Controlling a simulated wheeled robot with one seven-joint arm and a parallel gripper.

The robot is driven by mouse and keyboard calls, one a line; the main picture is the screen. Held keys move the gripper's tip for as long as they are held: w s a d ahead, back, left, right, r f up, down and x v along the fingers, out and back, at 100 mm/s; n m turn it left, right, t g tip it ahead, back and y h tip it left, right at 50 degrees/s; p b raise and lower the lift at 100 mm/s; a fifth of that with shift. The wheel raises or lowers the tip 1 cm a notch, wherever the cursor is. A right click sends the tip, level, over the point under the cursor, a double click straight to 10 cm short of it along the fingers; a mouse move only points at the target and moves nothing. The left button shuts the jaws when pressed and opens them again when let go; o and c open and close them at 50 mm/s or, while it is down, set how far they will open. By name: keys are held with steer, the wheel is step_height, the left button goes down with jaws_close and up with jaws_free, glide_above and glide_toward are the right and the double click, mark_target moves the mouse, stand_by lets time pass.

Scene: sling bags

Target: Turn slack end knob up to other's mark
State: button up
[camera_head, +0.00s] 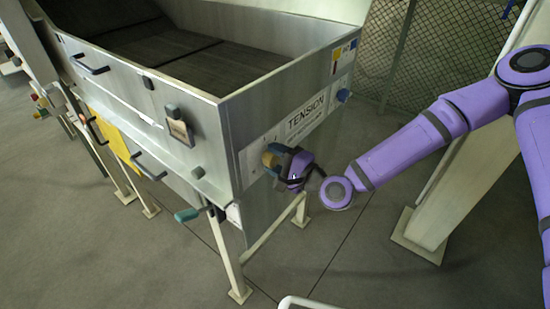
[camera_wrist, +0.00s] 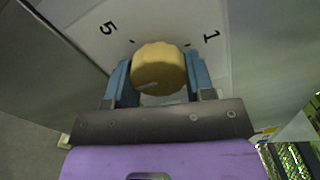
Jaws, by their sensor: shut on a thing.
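A yellow ribbed knob (camera_head: 268,159) sits at the near end of the white TENSION plate (camera_head: 307,117). A blue knob (camera_head: 343,95) sits at the plate's far end; its mark is too small to read. My gripper (camera_head: 279,160) is shut on the yellow knob. In the wrist view the yellow knob (camera_wrist: 158,66) lies between the blue fingers of my gripper (camera_wrist: 159,76). A pale line on the knob's face points to the lower left. A dial face (camera_wrist: 165,22) behind it shows a 5 at left and a 1 at right, with short ticks; its lower part is hidden.
The plate is on the end wall of a metal hopper (camera_head: 215,135) on pale legs. A teal-handled lever (camera_head: 187,215) sticks out at the lower left. A pale post (camera_head: 440,205) stands to the right, with mesh fencing (camera_head: 440,50) behind. The floor below is mostly clear.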

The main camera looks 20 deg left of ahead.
steer(key=o, duration=0.9)
steer(key=v, duration=1)
steer(key=shift+s+d, duration=0.1)
steer(key=shift+d, duration=0.3)
steer(key=shift+f, duration=0.1)
